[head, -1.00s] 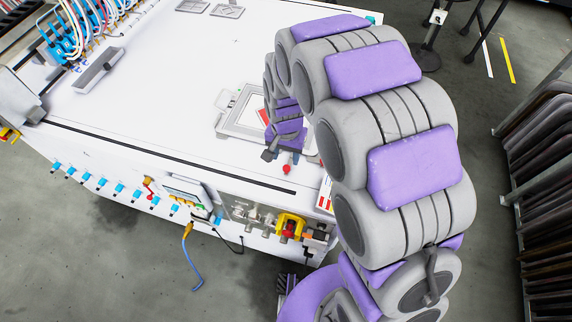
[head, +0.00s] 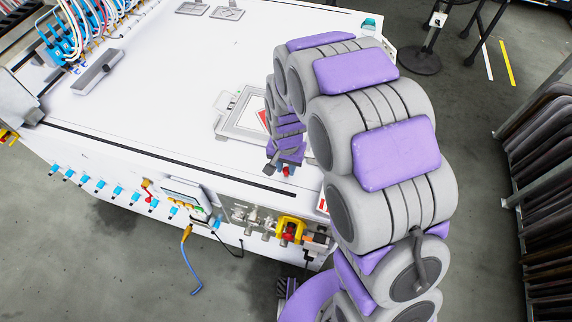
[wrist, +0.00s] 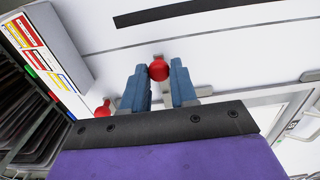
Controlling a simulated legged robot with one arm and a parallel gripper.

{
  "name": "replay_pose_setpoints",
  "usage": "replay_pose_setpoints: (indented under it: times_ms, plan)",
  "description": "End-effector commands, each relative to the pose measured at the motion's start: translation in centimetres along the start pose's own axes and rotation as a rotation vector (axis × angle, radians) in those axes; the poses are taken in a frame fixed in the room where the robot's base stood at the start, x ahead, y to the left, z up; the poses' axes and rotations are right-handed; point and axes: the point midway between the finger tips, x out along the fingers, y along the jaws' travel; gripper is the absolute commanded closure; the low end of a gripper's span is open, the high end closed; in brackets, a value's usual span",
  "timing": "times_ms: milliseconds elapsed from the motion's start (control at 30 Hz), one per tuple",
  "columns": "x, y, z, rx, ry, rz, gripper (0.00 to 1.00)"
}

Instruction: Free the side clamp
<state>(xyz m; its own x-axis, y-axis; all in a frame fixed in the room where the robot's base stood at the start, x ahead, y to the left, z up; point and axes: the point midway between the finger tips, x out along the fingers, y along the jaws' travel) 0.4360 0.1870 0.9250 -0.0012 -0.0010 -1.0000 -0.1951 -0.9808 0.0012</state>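The wrist view shows a red knob (wrist: 159,68) at the white table's front part, seemingly the handle end of the side clamp. A second red knob (wrist: 103,108) shows lower left, on a small grey base. My gripper (wrist: 159,66) is open, its two blue-grey fingers on either side of the first knob. I cannot tell whether they touch it. In the head view my gripper (head: 279,165) is low at the table's front edge, beside a red knob (head: 286,171). The rest of the clamp is hidden behind the gripper.
A yellow and red switch (head: 291,229) sits on the front panel below. Blue fittings and hoses are at left. The table's middle is clear.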

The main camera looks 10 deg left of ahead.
Motion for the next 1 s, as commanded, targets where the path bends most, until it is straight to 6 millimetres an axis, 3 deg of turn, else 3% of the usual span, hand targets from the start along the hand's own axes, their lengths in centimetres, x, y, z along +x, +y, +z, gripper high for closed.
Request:
replay_pose_setpoints:
  times_ms: [267, 767, 1000]
  plan:
    - [0.00, -0.01, 0.00, 0.000, 0.000, 0.000, 1.00]
    - [-0.04, -0.05, -0.01, 0.009, 0.000, 0.000, 1.00]
    - [-0.14, -0.38, 0.02, 0.094, -0.001, 0.003, 1.00]
